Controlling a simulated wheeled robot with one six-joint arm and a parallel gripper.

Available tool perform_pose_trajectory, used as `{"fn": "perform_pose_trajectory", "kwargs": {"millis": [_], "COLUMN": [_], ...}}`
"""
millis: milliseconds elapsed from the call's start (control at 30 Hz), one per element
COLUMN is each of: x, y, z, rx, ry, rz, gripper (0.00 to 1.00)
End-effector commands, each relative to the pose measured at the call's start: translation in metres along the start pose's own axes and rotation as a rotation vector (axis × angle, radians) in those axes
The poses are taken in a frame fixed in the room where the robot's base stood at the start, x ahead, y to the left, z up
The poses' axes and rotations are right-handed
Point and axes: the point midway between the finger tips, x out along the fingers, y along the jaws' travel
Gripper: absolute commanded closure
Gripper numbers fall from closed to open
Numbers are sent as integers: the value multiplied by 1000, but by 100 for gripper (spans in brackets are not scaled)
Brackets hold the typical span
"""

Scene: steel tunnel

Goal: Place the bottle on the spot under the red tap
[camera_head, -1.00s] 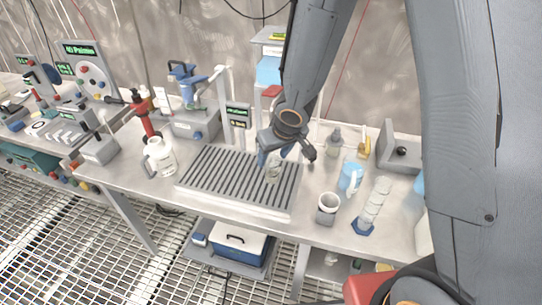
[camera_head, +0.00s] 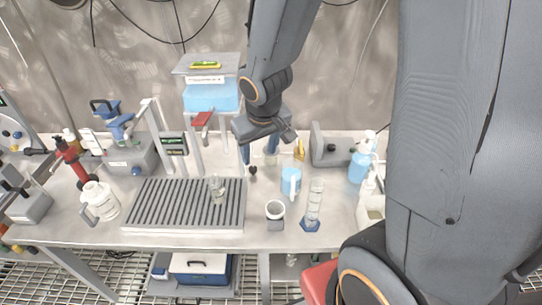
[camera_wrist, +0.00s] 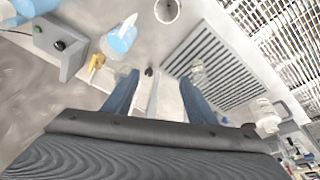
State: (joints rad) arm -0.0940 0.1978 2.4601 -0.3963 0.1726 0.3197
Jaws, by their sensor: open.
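A small clear bottle (camera_head: 217,190) stands upright on the ribbed drain grate (camera_head: 150,205), toward its back right. It also shows in the wrist view (camera_wrist: 197,72), beyond one fingertip. The red tap (camera_head: 202,118) sticks out below a blue-filled tank (camera_head: 210,97) behind the grate. The bottle is in front of the tap and slightly right; whether it is exactly under it I cannot tell. My gripper (camera_head: 262,158) is open and empty, to the right of the bottle and apart from it. Its two fingers (camera_wrist: 158,82) are spread in the wrist view.
Right of the grate stand a white cup (camera_head: 274,212), a blue jug (camera_head: 291,180), a graduated cylinder (camera_head: 313,203) and a grey box (camera_head: 336,148). A white jug (camera_head: 101,200) stands left. Another clear vessel (camera_wrist: 125,72) is near one finger.

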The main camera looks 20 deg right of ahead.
Motion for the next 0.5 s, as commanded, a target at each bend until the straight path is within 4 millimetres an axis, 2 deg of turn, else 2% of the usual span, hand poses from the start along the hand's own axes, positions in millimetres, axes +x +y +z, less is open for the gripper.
{"fn": "perform_pose_trajectory", "kwargs": {"millis": [33,100,200,333,500], "x": [-15,-30,-44,-53,-54], "y": [10,17,19,18,17], "z": [12,29,47,58,60], "rx": [42,86,130,157,159], "ry": [-16,-44,-74,-91,-96], "rz": [5,-2,-21,-41,-45], "gripper": [48,48,48,48,48]}}
